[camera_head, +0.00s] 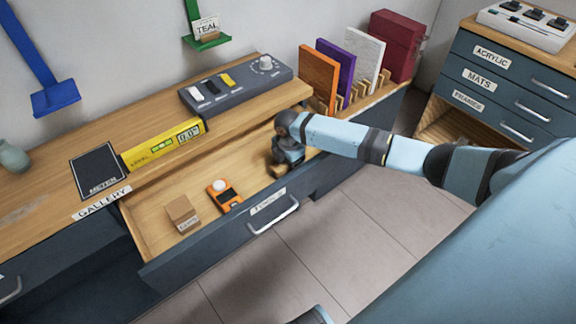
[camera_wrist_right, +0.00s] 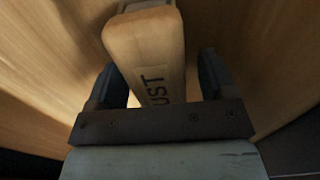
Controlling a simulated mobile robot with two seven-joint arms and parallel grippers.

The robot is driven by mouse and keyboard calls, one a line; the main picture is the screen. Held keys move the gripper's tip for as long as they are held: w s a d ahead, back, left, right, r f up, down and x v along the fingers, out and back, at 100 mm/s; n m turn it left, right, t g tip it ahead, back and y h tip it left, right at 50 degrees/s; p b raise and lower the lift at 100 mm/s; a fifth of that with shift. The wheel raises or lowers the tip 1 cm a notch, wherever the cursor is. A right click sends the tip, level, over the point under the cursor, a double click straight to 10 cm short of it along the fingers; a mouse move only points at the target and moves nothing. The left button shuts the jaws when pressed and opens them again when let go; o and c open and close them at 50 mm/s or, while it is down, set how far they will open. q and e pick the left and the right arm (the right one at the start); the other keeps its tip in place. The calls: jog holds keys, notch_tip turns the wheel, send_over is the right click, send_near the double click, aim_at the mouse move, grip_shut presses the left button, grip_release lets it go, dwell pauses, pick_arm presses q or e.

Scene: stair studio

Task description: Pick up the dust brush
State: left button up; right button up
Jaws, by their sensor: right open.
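The dust brush (camera_wrist_right: 145,45) shows in the right wrist view as a pale wooden block-like handle with dark lettering, partly cut off as "UST". My right gripper (camera_wrist_right: 158,80) is open, with one dark finger on each side of the handle; I cannot tell whether either touches it. In the head view my right gripper (camera_head: 281,168) reaches down into the right end of the open drawer (camera_head: 160,222). The brush is mostly hidden behind it there. My left gripper is not in view.
The drawer also holds an orange device (camera_head: 224,196) and a small cardboard box (camera_head: 182,212). On the bench above are a yellow level (camera_head: 163,145), a dark tablet (camera_head: 97,170) and a grey control panel (camera_head: 235,84). Coloured panels stand in a rack (camera_head: 346,98) behind my right arm.

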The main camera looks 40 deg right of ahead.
jog(key=c, duration=1)
notch_tip(320, 180, up, 20)
jog(key=p, duration=0.3)
